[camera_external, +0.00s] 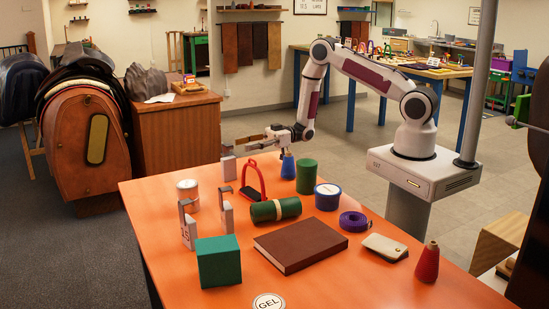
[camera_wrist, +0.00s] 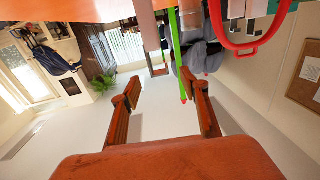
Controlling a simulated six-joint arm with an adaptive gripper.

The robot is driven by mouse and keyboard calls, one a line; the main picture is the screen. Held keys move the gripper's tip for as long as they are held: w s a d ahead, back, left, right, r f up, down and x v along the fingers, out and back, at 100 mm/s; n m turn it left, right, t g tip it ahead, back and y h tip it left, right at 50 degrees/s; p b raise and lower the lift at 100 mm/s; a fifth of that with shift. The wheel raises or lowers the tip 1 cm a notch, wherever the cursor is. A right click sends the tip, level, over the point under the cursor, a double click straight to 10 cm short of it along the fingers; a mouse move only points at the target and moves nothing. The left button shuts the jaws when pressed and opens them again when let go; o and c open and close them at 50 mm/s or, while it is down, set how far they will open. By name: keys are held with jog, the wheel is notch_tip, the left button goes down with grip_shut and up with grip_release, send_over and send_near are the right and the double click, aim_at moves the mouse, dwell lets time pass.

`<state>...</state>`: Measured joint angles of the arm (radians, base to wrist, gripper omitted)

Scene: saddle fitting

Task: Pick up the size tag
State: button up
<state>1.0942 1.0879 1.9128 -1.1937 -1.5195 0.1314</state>
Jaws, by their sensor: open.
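Several grey upright pieces with hook-like tops stand on the orange table; I cannot tell for sure which is the size tag. One with dark marks on its face (camera_external: 188,232) is at the left, another (camera_external: 227,217) is beside it, and a third pale block (camera_external: 228,168) is at the far edge. My gripper (camera_external: 250,141) is above the far table edge, pointing left, near and above the third block. In the wrist view my gripper (camera_wrist: 163,100) has its brown fingers apart, with nothing held between them.
A red stirrup (camera_external: 262,181) stands near my gripper, and its loop shows in the wrist view (camera_wrist: 247,38).

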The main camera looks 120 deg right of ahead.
aim_at(228, 144)
jog(key=shift+w, duration=0.15)
jog(key=shift+w+a, duration=0.15)
jog(key=shift+w, duration=1)
jog(key=shift+w, duration=0.1)
jog(key=shift+w+a+r, duration=0.1)
jog(key=shift+w+r, duration=0.05)
jog(key=shift+w, duration=1.1)
jog(key=shift+w+a+r, duration=0.1)
jog(key=shift+w+r, duration=0.05)
jog(key=shift+w, duration=1.1)
grip_shut()
